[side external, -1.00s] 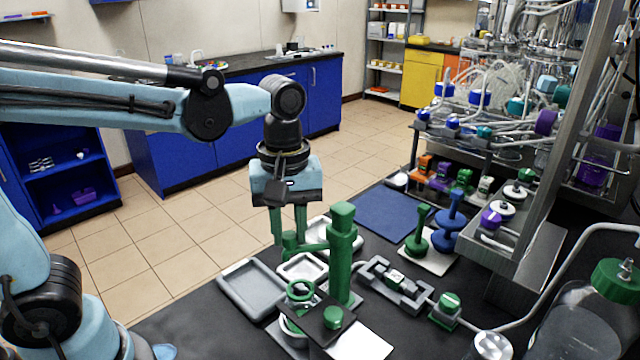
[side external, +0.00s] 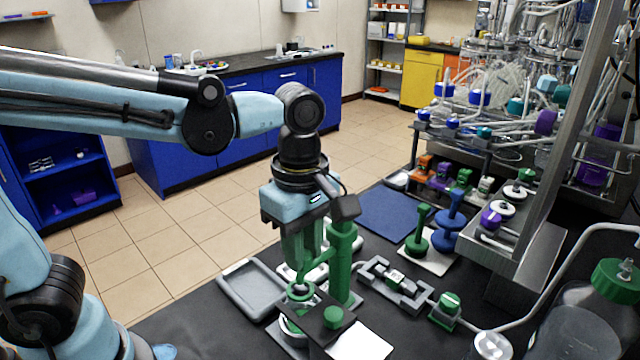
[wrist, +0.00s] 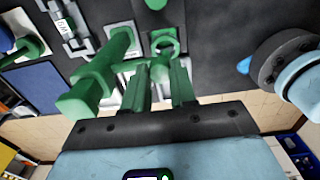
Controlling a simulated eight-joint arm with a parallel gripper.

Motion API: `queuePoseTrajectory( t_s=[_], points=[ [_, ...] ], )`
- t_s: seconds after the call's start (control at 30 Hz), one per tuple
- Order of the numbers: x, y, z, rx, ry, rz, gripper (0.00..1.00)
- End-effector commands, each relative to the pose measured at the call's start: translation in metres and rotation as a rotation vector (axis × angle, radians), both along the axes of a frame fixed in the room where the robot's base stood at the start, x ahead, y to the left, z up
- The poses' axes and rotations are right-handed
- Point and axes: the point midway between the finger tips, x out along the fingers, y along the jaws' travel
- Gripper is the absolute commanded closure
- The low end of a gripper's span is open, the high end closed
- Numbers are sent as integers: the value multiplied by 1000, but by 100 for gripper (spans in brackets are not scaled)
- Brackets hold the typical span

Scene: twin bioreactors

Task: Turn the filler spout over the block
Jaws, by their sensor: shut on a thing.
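The green filler spout's upright post (side external: 341,268) stands on the black bench, with its side arm largely hidden behind my gripper. My gripper (side external: 302,270) is low beside the post, its green fingers pointing down and shut on the spout's arm. In the wrist view the fingers (wrist: 160,92) show beside the thick green post (wrist: 92,88); the gripped part is hard to make out between them. A green ring (side external: 299,291) on a pale base lies just below the fingertips. I cannot tell for sure which piece is the block.
A dark plate with a green knob (side external: 333,318) sits in front of the post. A grey tray (side external: 252,288) lies to the left. Grey clamp fittings (side external: 395,284) and a green-capped bottle (side external: 600,310) stand to the right. A blue mat (side external: 385,212) lies behind.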

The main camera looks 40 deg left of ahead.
Motion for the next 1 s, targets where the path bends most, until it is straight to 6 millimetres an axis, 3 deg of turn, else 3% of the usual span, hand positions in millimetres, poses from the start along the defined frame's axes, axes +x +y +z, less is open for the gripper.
queuePoseTrajectory(
  t_s=[0.43,0.47,0.6,1.0],
  points=[
    [0,-2,0,-2,2,10,100],
    [0,-2,0,-2,2,10,71],
    [0,-1,0,-1,1,10,50],
    [0,-1,4,0,0,10,48]
  ],
)
